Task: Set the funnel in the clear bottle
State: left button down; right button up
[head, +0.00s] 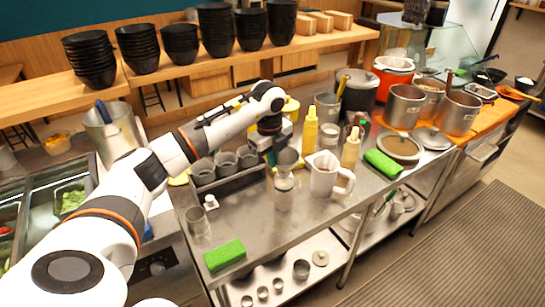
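The funnel (287,158), a grey metal cone, is above the clear bottle (284,197), which stands upright on the steel counter. The funnel's lower end meets the bottle's pale mouth in the picture; I cannot tell how far inside it sits. My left gripper (273,156) is at the funnel's left rim, with its dark fingers close against it. The fingers partly overlap the funnel, so I cannot tell whether they are closed on its rim. My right gripper is not in view.
A white pitcher (325,177) stands close right of the bottle. Metal cups (225,163) in a holder are to the left. A yellow squeeze bottle (310,132) is behind. The counter before the bottle is clear.

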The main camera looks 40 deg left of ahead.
pick_arm(q)
jog(key=c, duration=1.1)
grip_release()
jog(key=shift+r, duration=0.1)
notch_tip(320, 180, up, 6)
jog(key=p, duration=0.4)
